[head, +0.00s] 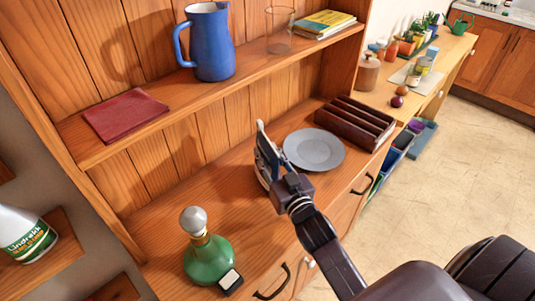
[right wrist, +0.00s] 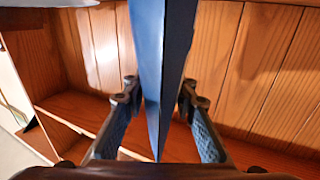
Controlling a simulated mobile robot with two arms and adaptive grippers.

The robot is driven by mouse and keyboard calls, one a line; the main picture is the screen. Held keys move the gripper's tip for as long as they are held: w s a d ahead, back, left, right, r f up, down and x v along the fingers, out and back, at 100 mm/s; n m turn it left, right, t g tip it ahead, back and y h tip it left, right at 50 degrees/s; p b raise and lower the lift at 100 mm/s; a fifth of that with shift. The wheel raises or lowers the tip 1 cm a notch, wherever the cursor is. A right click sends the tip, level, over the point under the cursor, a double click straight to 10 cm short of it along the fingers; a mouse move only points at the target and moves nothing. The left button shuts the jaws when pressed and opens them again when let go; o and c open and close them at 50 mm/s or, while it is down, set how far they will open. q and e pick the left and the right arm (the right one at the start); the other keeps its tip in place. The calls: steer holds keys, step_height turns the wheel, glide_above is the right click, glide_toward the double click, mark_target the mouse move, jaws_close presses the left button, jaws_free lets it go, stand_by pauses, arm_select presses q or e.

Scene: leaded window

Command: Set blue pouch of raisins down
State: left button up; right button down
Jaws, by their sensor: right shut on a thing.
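My right gripper (head: 270,163) is above the lower wooden counter (head: 160,228) of the hutch, just left of the grey plate (head: 314,149). It is shut on the blue pouch, which is seen mostly edge-on as a tall blue strip (right wrist: 160,60) between the two fingers in the right wrist view. In the head view the gripper and arm hide most of the pouch. Whether its lower edge touches the counter cannot be told. My left gripper is not in view.
A green bottle (head: 210,258) with a grey stopper stands at the counter's front left. The upper shelf holds a blue jug (head: 209,42), red napkin (head: 126,115), glass and books. Bare counter lies between bottle and gripper.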

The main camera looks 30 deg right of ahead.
steer(key=shift+f, duration=0.1)
steer(key=c, duration=1.6)
jaws_free()
